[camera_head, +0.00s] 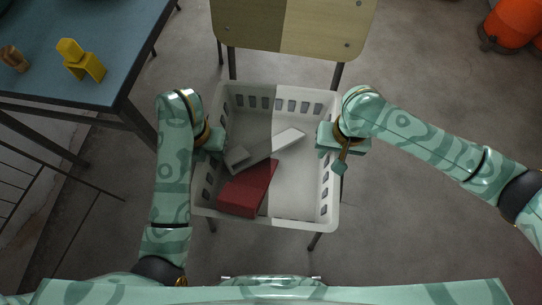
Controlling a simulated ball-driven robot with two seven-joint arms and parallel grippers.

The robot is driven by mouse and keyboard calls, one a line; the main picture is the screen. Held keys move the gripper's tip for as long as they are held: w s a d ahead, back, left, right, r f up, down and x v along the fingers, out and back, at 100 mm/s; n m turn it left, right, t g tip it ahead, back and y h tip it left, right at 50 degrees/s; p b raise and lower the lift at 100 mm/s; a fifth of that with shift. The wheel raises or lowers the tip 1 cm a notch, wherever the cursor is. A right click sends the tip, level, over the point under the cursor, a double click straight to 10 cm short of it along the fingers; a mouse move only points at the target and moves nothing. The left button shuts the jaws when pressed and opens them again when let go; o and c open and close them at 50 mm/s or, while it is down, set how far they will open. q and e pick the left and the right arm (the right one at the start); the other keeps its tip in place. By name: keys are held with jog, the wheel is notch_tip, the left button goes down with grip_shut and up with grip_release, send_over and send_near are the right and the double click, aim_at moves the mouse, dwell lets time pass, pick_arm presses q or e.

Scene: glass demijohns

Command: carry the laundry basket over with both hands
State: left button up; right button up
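My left gripper (214,141) is at the basket's left wall, near the rim. My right gripper (328,138) is at the right wall, near the rim. The fingertips are too small and partly hidden, so I cannot tell whether either gripper is closed on the rim.
A blue table (110,25) at the upper left holds a yellow object (82,62) and a brown one (14,58). An orange object (515,22) stands at the upper right.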

pick_arm(q)
grip_shut()
pick_arm(e)
grip_shut()
pick_arm(q)
jog(key=shift+r, duration=0.15)
pick_arm(e)
jog(key=shift+r, duration=0.15)
